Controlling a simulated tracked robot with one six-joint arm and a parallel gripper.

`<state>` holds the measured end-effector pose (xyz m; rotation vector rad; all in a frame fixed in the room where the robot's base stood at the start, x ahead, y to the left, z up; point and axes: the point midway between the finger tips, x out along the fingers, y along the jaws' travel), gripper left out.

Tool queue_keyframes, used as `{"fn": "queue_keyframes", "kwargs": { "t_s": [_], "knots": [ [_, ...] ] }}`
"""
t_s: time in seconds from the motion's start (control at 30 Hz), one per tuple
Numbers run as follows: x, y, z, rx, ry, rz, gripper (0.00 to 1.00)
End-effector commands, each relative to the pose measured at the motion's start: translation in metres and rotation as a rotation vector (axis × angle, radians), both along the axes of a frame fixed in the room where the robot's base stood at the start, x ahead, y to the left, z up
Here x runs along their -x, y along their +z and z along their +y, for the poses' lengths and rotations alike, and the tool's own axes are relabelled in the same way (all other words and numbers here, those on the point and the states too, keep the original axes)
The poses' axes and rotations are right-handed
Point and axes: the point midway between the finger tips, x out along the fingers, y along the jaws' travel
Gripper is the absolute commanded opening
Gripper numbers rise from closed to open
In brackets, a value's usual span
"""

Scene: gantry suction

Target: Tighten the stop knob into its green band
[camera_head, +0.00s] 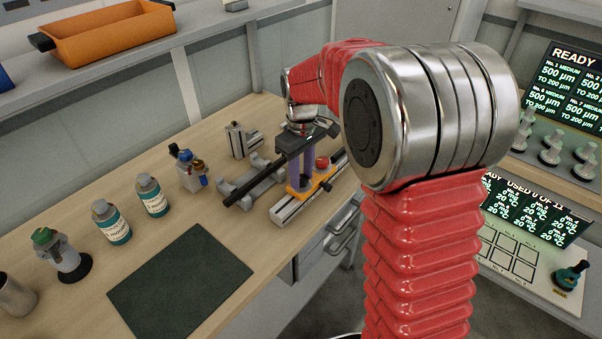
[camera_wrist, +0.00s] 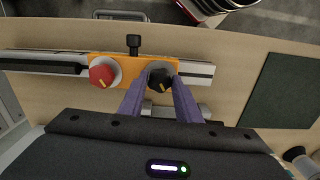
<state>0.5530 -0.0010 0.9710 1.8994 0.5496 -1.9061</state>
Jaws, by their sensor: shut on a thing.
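An orange carriage (camera_wrist: 125,62) sits on a pale rail; it also shows in the head view (camera_head: 330,178). It bears a red knob (camera_wrist: 101,75) with a yellow mark on a grey dial at left, and a black knob (camera_wrist: 160,84) with a small orange mark on a grey dial at right. My gripper (camera_wrist: 161,89) is shut on the black knob, one purple finger on each side. In the head view my gripper (camera_head: 298,184) points straight down over the carriage. The fingers hide part of the dial, and I cannot make out a green band.
A small black screw (camera_wrist: 134,42) stands at the carriage's edge. The rail (camera_head: 284,212) lies near the bench's front edge. A grey bracket (camera_head: 238,142), bottles (camera_head: 151,196) and a dark mat (camera_head: 180,280) stand or lie to the left. Screens and a panel are at right.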

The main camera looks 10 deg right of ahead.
Motion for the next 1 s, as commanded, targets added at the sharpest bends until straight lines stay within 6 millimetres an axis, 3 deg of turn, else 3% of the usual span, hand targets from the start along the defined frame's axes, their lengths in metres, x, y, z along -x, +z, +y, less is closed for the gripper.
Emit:
{"fn": "queue_keyframes", "kwargs": {
  "t_s": [0.47,1.0],
  "knots": [
    [-0.0014,0.0007,-0.0028,-0.001,-0.138,-0.005,0.08],
    [-0.0010,0.0008,-0.0028,0.001,-0.575,-0.005,0.08]
  ]
}}
